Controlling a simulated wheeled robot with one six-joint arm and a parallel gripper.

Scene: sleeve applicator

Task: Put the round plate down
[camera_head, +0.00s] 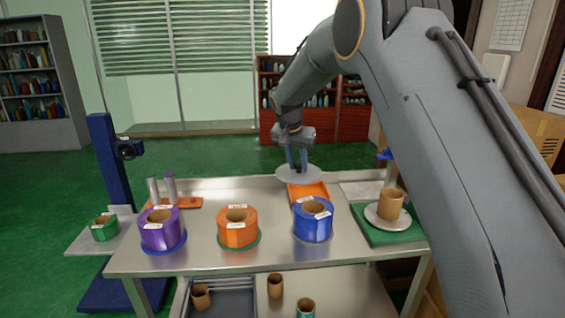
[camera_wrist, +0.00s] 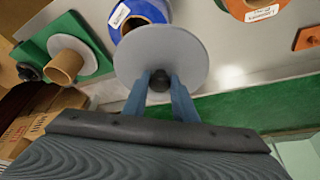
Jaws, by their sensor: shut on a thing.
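The round plate (camera_head: 298,174) is a flat grey disc. My gripper (camera_head: 297,159) points down at the back edge of the steel table, shut on the plate's dark knob. In the wrist view the blue fingers (camera_wrist: 160,82) close on the knob from both sides, and the disc (camera_wrist: 160,48) spreads out beyond them. The plate looks level and appears held above the table, partly over the back of an orange tray (camera_head: 309,191). The exact gap below it is hard to tell.
Purple (camera_head: 160,236), orange (camera_head: 237,235) and blue (camera_head: 312,226) label rolls stand along the table's front (camera_head: 200,265). At right, a green base (camera_head: 405,237) carries another round plate with a brown tube (camera_head: 390,204).

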